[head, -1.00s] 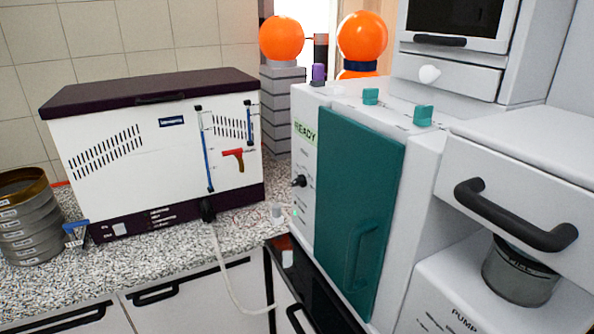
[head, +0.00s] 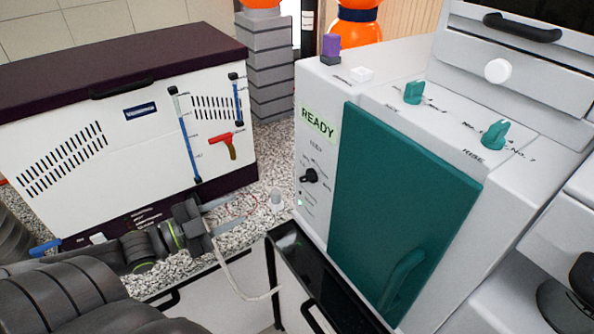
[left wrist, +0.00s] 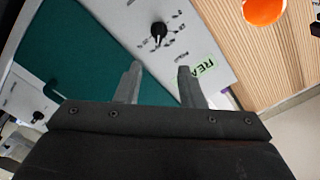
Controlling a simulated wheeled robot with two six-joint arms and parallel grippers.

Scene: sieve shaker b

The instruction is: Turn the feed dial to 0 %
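The feed dial is a small black knob (head: 310,175) on the pale front panel of the machine, below the green READY display (head: 318,123). In the left wrist view the black knob (left wrist: 159,30) stands beyond the fingertips, with small scale marks around it that are too small to read. Its exact setting is unclear. My left gripper (left wrist: 159,68) is open and empty, with the knob ahead of the gap between its fingers and apart from them. In the head view my left arm comes in low from the left, short of the panel. My right gripper is not in view.
A teal door (head: 395,215) with a handle fills the machine's front beside the panel. Two teal knobs (head: 412,92) (head: 495,134) and a purple-topped switch (head: 331,48) sit on top. A white box with a dark lid (head: 110,65) stands left. A cable hangs over the counter edge.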

